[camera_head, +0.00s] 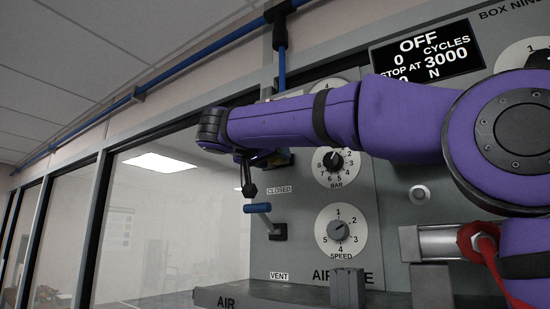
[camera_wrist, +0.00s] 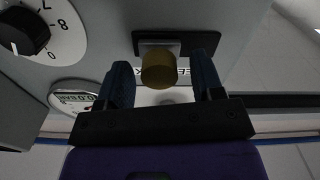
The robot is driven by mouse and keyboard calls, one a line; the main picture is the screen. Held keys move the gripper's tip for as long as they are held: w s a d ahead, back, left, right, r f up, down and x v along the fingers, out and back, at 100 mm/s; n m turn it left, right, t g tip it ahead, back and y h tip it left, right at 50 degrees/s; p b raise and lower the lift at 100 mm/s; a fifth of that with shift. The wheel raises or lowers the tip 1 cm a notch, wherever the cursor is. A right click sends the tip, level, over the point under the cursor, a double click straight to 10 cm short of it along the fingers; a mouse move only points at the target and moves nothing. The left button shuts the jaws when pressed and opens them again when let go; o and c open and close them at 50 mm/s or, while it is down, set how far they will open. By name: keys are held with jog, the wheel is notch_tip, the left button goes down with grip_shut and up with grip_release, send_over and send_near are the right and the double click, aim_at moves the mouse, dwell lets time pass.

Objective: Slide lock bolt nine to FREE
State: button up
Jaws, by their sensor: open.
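A brass-coloured round knob (camera_wrist: 158,70) stands out from a black slotted plate (camera_wrist: 226,45) in the wrist view, and I take it as the lock bolt's knob. My gripper (camera_wrist: 162,60) is open, with one dark blue finger on each side of the knob. I see gaps on both sides, and the exact depth cannot be told. In the head view my purple arm crosses the panel and hides most of the gripper. A small yellowish part shows just beyond the wrist there.
A lever with a blue handle (camera_head: 257,208) sticks out below my wrist. Dials (camera_head: 338,231) line the panel, and a black knob (camera_wrist: 20,30) is near the gripper. A red ring (camera_head: 480,238) is on the right. A window (camera_head: 170,220) lies left.

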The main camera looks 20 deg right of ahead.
jog(key=shift+w+d, duration=0.4)
jog(key=shift+d, duration=0.1)
grip_shut()
jog(key=w+a, duration=0.2)
jog(key=w, duration=0.1)
jog(key=shift+a, duration=0.15)
grip_release()
jog(key=shift+w, duration=0.1)
jog(key=shift+a, duration=0.1)
